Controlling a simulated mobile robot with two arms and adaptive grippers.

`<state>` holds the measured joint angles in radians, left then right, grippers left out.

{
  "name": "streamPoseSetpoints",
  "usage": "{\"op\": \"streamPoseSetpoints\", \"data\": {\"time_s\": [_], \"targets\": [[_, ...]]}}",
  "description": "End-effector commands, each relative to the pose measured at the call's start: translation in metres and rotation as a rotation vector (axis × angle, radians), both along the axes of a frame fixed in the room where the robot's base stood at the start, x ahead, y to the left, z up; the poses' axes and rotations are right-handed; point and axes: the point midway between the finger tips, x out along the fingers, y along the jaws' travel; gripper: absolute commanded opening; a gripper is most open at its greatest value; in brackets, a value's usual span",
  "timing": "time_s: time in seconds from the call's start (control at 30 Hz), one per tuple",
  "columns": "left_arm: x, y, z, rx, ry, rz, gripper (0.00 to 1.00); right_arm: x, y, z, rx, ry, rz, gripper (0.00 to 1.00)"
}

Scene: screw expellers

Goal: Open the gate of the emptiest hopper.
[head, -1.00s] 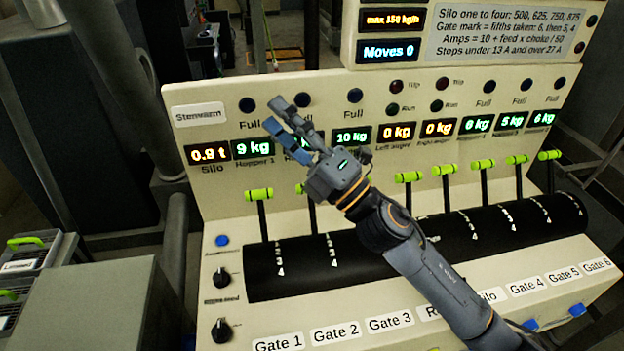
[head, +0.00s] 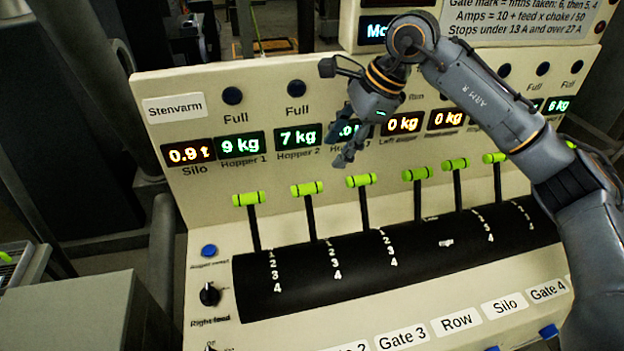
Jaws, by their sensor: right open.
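A cream control panel holds a row of upright levers with green grips. These include the Gate 1 lever (head: 249,198), Gate 2 lever (head: 307,188), Gate 3 lever (head: 361,181) and Gate 4 lever (head: 495,157). The Hopper 1 display (head: 241,145) reads 9 kg and the Hopper 2 display (head: 298,138) reads 7 kg. The Hopper 3 display is partly behind my right gripper (head: 345,152). The rightmost display (head: 559,106) reads 6 kg; those just left of it are largely covered by my arm. My right gripper is open and empty, fingers pointing down above the Gate 3 grip. My left gripper is out of view.
The Row lever (head: 416,174) and Silo lever (head: 455,164) stand between Gates 3 and 4. A black drum (head: 330,285) with numbered marks lies below the levers. Knobs (head: 210,293) and a blue button (head: 209,250) sit at left. A grey box (head: 75,315) stands front left.

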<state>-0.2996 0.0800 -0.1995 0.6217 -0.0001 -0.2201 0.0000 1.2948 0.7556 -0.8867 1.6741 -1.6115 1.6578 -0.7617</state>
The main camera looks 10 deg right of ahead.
Motion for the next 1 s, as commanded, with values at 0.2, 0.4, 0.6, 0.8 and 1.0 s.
{"op": "streamPoseSetpoints", "data": {"time_s": [0.2, 0.4, 0.6, 0.8, 1.0], "targets": [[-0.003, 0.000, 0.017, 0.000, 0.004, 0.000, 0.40, 0.007, 0.020, -0.041, 0.003, 0.007, 0.002, 0.46], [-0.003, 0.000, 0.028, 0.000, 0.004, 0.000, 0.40, 0.014, 0.035, -0.077, 0.003, 0.005, 0.002, 0.46], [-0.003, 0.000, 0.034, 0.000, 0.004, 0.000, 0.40, 0.019, 0.044, -0.098, 0.005, 0.004, 0.002, 0.46], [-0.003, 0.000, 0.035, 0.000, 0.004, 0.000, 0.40, 0.021, 0.045, -0.104, 0.004, 0.001, 0.001, 0.46], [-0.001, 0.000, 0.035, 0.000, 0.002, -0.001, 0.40, 0.020, 0.045, -0.104, 0.004, 0.001, 0.001, 0.42]]}}
